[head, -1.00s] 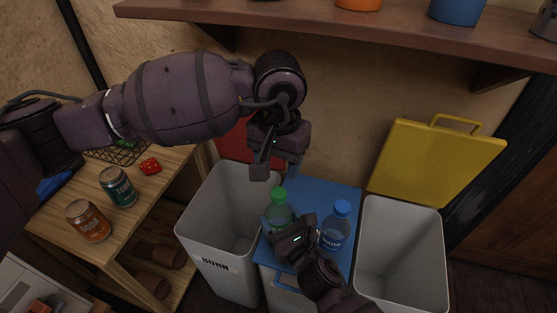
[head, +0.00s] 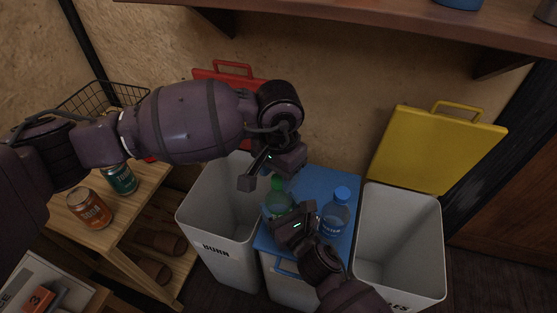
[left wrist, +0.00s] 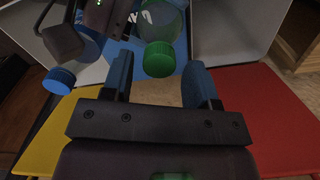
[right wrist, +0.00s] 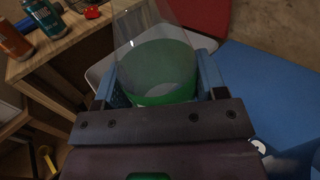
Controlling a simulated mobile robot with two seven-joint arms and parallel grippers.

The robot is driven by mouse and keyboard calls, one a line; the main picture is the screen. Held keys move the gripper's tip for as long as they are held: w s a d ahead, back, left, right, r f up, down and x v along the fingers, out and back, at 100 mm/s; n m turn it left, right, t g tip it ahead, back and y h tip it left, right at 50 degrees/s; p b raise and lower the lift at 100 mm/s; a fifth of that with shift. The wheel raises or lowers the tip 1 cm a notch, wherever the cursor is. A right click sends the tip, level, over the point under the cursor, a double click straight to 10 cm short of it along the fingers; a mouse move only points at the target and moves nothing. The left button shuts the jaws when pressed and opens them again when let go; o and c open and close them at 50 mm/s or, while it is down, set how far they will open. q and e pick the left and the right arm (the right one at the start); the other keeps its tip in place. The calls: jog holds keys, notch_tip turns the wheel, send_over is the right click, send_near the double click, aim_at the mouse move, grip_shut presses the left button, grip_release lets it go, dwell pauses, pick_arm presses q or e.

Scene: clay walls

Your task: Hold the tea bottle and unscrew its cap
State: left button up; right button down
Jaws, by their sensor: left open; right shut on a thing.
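The tea bottle (head: 280,203) is clear with green in it and a green cap (head: 278,184). It is upright over the blue bin lid (head: 330,182); I cannot tell if it rests there. My right gripper (head: 284,217) is shut on the bottle's body, which fills the space between its fingers in the right wrist view (right wrist: 155,72). My left gripper (head: 268,174) is open just above the cap. In the left wrist view the cap (left wrist: 158,59) lies near the fingertips, roughly between them, with no clear contact.
A water bottle (head: 336,212) with a blue cap stands close to the right on the blue lid. Open bins stand left (head: 215,218) and right (head: 402,235), with a raised yellow lid (head: 436,148) behind. A wooden shelf (head: 350,22) hangs above. Cans stand on the left table.

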pick_arm(q)
jog(key=shift+f, duration=0.45)
